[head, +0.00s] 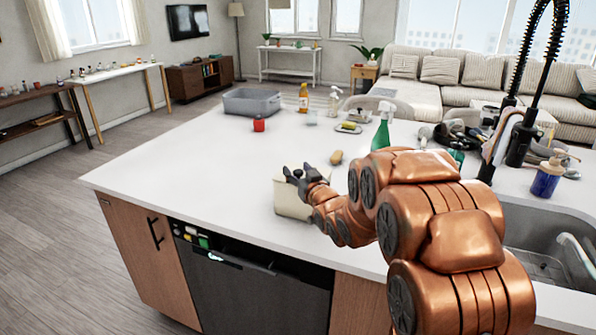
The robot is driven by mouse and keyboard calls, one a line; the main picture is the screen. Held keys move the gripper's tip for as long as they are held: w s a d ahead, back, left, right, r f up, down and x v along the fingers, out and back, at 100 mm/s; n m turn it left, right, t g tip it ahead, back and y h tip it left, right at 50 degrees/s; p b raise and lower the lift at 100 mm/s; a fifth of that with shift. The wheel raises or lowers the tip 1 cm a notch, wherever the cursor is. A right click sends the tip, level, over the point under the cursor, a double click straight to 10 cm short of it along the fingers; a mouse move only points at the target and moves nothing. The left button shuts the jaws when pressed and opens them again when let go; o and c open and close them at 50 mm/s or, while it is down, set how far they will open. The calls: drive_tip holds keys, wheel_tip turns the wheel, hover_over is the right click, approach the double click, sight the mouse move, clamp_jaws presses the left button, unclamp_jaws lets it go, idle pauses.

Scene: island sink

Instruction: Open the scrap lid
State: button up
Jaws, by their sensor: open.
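The scrap bin, a small cream-coloured container (289,203), stands upright on the white island counter, left of my arm. Its lid (279,178) looks closed, though my gripper covers much of the top. My gripper (292,176) is open, with its dark fingers right at the top of the bin. I cannot tell whether the fingers touch the lid or are just above it. My copper-coloured arm hides the right side of the bin.
The sink (545,235) and black faucet (521,140) are at right. The counter left of the bin (190,170) is clear.

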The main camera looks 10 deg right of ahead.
drive_tip(key=shift+c, duration=0.4)
clamp_jaws()
